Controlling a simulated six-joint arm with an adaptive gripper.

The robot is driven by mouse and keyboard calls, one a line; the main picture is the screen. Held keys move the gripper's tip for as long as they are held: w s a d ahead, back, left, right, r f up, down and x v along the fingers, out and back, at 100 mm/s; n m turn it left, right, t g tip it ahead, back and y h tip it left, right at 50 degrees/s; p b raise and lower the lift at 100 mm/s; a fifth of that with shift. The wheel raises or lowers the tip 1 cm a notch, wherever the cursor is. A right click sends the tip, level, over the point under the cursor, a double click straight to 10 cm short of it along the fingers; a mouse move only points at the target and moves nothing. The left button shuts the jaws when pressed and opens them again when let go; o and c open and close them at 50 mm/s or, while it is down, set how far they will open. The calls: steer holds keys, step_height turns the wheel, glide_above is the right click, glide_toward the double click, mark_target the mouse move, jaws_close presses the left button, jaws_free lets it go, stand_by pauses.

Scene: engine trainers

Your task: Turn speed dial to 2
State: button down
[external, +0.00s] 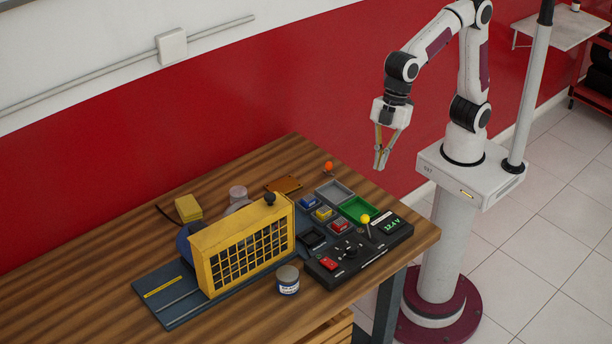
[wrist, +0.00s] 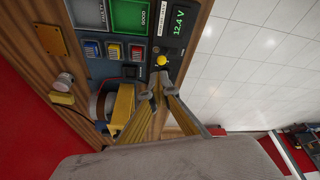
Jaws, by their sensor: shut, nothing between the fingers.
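The black control panel (external: 372,262) lies at the right front of the bench. A dark round knob (external: 349,251), likely the speed dial, sits on it to the right of a red switch (external: 328,264); its setting is too small to read. My gripper (external: 381,163) is shut and empty, pointing down, well above the bench and apart from the panel. In the wrist view my fingertips (wrist: 157,94) lie just below a yellow ball knob (wrist: 162,60). There my fingers hide part of the panel, and I cannot make out the dial.
A yellow-ball lever (external: 365,219) stands by the panel's green display (external: 391,226), and an orange-ball lever (external: 328,166) farther back. A yellow grilled housing (external: 244,245) and a small can (external: 288,280) stand left. Grey (external: 335,192) and green (external: 361,209) trays lie behind.

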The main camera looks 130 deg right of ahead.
steer(key=n+g, duration=0.1)
steer(key=n, duration=0.1)
glide_toward(351, 250)
steer(key=d, duration=0.1)
steer(key=s+d, duration=0.1)
steer(key=shift+d+f, duration=0.3)
steer(key=shift+f, duration=0.1)
steer(key=shift+f, duration=0.15)
steer(key=shift+s+d+x, duration=0.1)
steer(key=shift+s+x, duration=0.15)
steer(key=shift+x, duration=0.85)
steer(key=shift+s+d+x, duration=0.1)
steer(key=shift+s+x, duration=0.1)
steer(key=shift+x, duration=0.9)
steer(key=shift+s+d+x, duration=0.1)
steer(key=shift+s+x, duration=0.15)
steer(key=shift+x, duration=0.85)
steer(key=shift+f, duration=0.15)
steer(key=shift+a, duration=0.15)
steer(key=shift+s+a, duration=0.4)
steer(key=shift+s+a, duration=0.2)
steer(key=shift+a, duration=0.45)
steer(key=shift+s+d, duration=0.1)
steer(key=shift+s, duration=0.3)
